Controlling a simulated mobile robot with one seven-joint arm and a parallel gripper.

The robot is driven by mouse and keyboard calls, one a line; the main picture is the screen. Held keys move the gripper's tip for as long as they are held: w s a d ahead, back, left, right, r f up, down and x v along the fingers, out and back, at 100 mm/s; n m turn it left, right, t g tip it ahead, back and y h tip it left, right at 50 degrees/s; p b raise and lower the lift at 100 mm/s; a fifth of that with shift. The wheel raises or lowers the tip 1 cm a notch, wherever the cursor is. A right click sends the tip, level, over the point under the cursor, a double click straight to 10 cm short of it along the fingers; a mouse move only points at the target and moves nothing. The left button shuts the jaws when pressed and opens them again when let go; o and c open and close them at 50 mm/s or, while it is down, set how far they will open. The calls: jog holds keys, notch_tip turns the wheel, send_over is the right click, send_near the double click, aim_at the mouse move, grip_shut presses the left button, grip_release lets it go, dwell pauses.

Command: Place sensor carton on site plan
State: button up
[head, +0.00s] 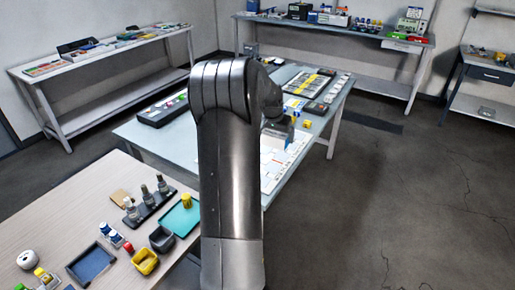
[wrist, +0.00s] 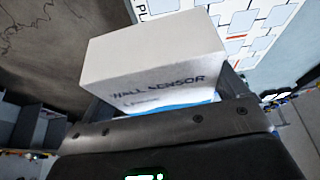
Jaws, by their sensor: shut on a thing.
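The sensor carton (wrist: 155,62) is a white box with "WALL SENSOR" printed on it and a blue strip along its lower edge. My gripper (wrist: 163,92) is shut on it, a finger at either side. In the head view my gripper (head: 279,127) is over the pale blue middle table, mostly hidden behind my arm, and the carton shows only as a small blue-and-white patch. The site plan (head: 277,165), a white sheet with pale blue shapes, lies on that table, partly hidden by my arm. In the wrist view the site plan (wrist: 262,22) shows beyond the carton; I cannot tell the gap.
A yellow block (head: 307,124) stands near the plan's far end. A black tray (head: 165,110) and a yellow-and-black board (head: 308,84) lie on the same table. A wooden table (head: 85,215) with trays and bottles is at front left. The floor at right is clear.

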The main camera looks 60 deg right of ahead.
jog(key=s, duration=0.1)
jog(key=s+d+m, duration=0.1)
jog(key=s, duration=0.1)
jog(key=shift+d+r, duration=0.1)
jog(key=shift+r, duration=0.05)
jog(key=w+f, duration=1.2)
jog(key=shift+a+f, duration=0.1)
jog(key=shift+a, duration=0.1)
jog(key=shift+f, duration=1.95)
jog(key=shift+f, duration=0.15)
jog(key=o, duration=0.8)
jog(key=v, duration=1.2)
jog(key=shift+w+r, duration=0.25)
jog(key=shift+r, duration=0.05)
